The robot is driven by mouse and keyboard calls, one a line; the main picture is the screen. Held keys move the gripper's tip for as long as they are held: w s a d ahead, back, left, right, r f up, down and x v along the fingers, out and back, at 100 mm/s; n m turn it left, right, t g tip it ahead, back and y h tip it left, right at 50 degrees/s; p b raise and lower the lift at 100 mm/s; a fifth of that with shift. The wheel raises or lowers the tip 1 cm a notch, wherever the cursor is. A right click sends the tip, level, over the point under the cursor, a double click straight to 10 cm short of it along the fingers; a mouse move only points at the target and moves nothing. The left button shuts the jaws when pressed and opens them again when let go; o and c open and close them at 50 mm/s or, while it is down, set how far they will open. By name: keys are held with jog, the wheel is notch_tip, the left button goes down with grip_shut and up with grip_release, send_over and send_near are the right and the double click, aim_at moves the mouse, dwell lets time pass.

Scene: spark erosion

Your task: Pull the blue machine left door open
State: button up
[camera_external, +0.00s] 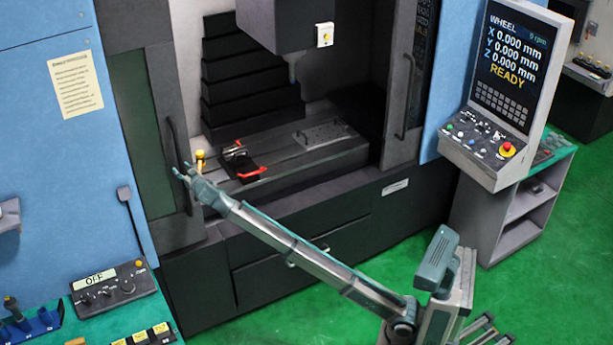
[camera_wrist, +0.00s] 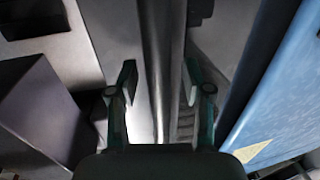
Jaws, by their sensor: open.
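The blue machine's left door (camera_external: 145,140) is a grey panel with a dark green window, at the left of the machine's opening in the external view. Its dark upright handle (camera_external: 172,135) is on the panel's right side. My gripper (camera_external: 180,172) is at the handle's middle to lower part. In the wrist view, my gripper (camera_wrist: 159,80) is open, with one finger on each side of the handle's grey bar (camera_wrist: 160,45). Gaps show between the bar and both fingertips. I cannot tell how deep the bar sits between the fingers.
The machine's right door (camera_external: 400,110) stands at the opening's other side. Between them is a work table (camera_external: 310,140) with a red-handled clamp (camera_external: 252,172). A control panel (camera_external: 485,150) juts out at the right. A bench (camera_external: 120,315) is at lower left. Green floor is free in front.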

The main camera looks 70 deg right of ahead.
jog(key=v, duration=1.1)
jog(key=shift+s+a, duration=0.1)
jog(key=shift+s, duration=0.05)
